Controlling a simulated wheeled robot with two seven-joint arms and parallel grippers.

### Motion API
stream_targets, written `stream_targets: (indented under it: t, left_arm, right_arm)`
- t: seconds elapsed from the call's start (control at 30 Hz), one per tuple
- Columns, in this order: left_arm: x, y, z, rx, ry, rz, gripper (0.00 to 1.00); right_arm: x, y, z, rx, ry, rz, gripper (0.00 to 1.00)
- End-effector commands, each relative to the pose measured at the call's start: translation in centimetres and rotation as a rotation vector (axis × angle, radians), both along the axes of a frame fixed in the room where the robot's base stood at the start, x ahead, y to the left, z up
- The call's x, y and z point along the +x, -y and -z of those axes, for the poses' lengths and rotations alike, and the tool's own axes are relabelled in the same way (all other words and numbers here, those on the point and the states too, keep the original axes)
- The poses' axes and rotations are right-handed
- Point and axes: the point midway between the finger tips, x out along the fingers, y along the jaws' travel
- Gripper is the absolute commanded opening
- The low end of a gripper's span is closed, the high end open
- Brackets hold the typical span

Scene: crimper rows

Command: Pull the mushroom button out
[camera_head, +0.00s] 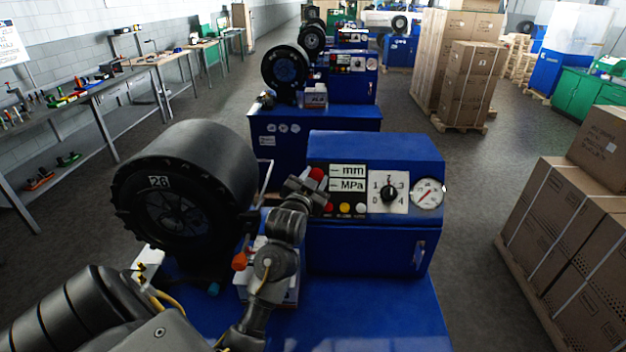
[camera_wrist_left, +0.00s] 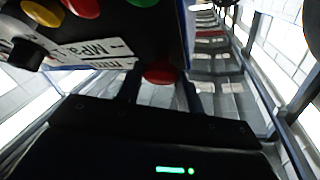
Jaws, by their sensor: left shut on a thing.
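The red mushroom button (camera_head: 317,173) is on the left side of the blue machine's control panel (camera_head: 375,150), beside the mm and MPa labels. My left gripper (camera_head: 308,187) is at the button, its arm coming up from below. In the left wrist view the red button (camera_wrist_left: 160,73) sits between the two fingers of my left gripper (camera_wrist_left: 161,92), which are shut on it. The fingers and wrist hide part of the button in the head view. I cannot tell how far the button stands out. My right gripper is not in view.
A large black crimper head (camera_head: 187,190) stands left of my arm. Stacked cartons (camera_head: 570,235) are at the right.

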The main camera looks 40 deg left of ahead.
Motion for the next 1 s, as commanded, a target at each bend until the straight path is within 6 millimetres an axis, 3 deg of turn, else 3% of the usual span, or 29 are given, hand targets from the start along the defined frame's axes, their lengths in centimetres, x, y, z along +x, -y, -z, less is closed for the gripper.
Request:
stream_targets:
  t: [0.17,0.2,0.27,0.67,1.0]
  left_arm:
    - [-0.1,0.0,0.0,0.000,0.000,-0.001,0.00]
    - [-0.1,0.0,0.0,0.000,0.000,-0.001,0.38]
    - [-0.1,-0.1,0.0,0.000,0.000,-0.001,0.46]
    - [-0.9,0.2,0.2,-0.001,0.001,-0.002,0.47]
    - [-6.8,2.7,0.3,-0.001,0.002,-0.001,0.47]
  right_arm:
    - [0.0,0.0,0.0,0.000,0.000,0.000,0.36]
    - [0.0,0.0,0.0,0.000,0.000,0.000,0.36]
    - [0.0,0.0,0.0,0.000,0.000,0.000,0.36]
    - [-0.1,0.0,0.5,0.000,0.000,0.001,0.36]
    - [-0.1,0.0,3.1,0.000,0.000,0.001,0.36]
